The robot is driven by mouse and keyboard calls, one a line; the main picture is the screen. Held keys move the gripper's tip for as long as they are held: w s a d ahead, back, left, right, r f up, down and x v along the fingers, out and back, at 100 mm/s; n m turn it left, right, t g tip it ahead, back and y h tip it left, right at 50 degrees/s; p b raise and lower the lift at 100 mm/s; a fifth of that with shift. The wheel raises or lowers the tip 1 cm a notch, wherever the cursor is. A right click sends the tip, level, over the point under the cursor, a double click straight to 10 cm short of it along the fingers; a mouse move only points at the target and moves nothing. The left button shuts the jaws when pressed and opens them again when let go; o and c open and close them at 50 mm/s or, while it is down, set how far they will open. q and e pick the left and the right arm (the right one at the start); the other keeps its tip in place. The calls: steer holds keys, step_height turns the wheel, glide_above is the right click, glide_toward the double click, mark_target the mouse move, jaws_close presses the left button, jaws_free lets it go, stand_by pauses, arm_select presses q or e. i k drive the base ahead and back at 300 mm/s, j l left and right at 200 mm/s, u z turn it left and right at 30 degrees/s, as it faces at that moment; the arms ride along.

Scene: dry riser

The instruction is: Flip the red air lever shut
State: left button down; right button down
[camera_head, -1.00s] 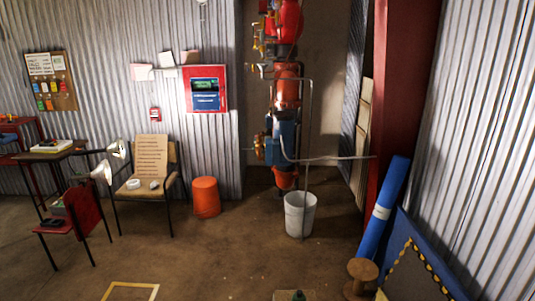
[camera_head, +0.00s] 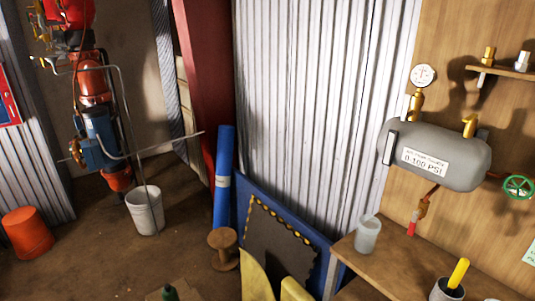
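A small red lever (camera_head: 412,223) hangs below a brass valve fitting (camera_head: 424,204) under the grey air tank (camera_head: 440,152) at the right. It looks to be pointing down, but it is too small to tell whether the valve is open or shut. Neither of my grippers is in view.
A wooden bench (camera_head: 385,262) below the tank holds a translucent cup (camera_head: 368,234) and a dark cup with a yellow-handled tool (camera_head: 459,272). Yellow panels (camera_head: 256,276) stand left of the bench. A spool (camera_head: 223,248) and blue roll (camera_head: 223,180) stand farther left.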

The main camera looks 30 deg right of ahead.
mark_target(412, 225)
steer(key=z, duration=2.1)
